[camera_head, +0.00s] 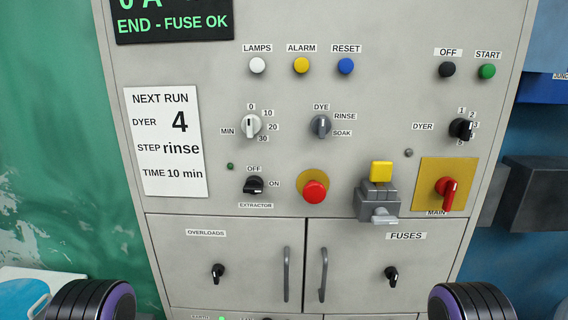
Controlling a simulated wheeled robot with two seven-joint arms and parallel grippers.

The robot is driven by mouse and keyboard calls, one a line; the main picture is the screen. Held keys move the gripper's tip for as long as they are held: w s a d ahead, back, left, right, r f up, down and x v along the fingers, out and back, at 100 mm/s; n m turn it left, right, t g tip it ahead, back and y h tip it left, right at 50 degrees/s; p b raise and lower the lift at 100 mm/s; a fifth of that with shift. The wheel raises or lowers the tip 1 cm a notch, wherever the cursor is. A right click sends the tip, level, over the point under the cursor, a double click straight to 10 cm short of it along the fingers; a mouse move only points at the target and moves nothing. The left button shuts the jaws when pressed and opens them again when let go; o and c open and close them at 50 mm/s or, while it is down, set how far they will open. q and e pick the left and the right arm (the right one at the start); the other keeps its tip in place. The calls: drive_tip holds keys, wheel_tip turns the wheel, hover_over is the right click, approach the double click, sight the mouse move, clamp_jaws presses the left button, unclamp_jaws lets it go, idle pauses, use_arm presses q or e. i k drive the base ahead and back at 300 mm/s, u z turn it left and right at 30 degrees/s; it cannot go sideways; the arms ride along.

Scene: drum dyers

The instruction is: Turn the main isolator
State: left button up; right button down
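The main isolator is a red rotary handle (447,191) on a yellow square plate (461,171), at the right of the grey control panel. A label reading MAIN (436,212) sits at the plate's lower edge. The handle's grip points roughly downward, and no gripper touches it. Neither of my grippers shows. Only black, purple-rimmed rounded parts of my arms show at the bottom left and bottom right, below the panel controls.
A grey block with a yellow top (381,172) and a grey lever (384,216) juts out just left of the isolator. A red mushroom button (315,191) is further left. Door handles (323,274) stand out below. A dark grey box (541,194) is at the right.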

sight(446, 186)
drive_tip(key=k, duration=0.5)
drive_tip(key=z, duration=0.9)
drive_tip(key=i, duration=0.3)
drive_tip(key=u, duration=0.05)
